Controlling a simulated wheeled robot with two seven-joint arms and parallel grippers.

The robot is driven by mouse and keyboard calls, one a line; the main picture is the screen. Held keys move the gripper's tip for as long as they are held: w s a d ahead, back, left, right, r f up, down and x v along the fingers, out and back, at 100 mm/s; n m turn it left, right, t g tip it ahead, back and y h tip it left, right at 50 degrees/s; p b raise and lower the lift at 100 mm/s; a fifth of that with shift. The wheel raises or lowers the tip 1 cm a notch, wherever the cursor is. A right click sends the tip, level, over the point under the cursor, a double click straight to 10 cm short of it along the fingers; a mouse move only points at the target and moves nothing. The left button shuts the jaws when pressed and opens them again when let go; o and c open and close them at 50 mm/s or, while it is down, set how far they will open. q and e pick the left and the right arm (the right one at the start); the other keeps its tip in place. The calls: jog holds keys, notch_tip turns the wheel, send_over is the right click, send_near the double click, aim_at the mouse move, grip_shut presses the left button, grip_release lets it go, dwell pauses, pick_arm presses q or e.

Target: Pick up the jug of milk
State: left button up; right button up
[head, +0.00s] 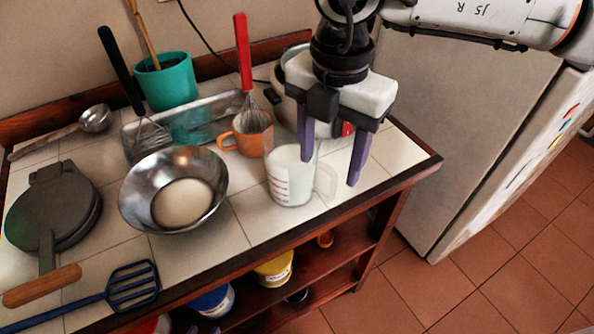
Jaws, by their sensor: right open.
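The jug of milk (288,184) is a clear measuring jug with red marks and white milk in it. It stands upright near the front right part of the tiled worktop, its clear handle to the right. My right gripper (331,166) comes in from the upper right, pointing down with its purple fingers apart and nothing between them that I can see as held. Its left finger overlaps the jug's rim in the picture, and its right finger is to the right of the handle. I cannot tell whether either touches the jug.
A metal bowl (140,199) with pale contents stands left of the jug. An orange mug (246,143) with a red-handled whisk (243,60) is just behind it. A metal pot (287,104) is behind the gripper. The worktop's wooden edge (400,180) is close on the right, with a fridge (470,120) beyond.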

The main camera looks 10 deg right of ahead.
notch_tip(320, 180, down, 3)
jog(key=shift+f+p, duration=0.2)
jog(key=shift+p, duration=0.15)
notch_tip(320, 180, down, 4)
jog(key=shift+s+a+f+p, duration=0.1)
jog(key=shift+f+p, duration=0.05)
jog(key=shift+p, duration=0.25)
grip_shut()
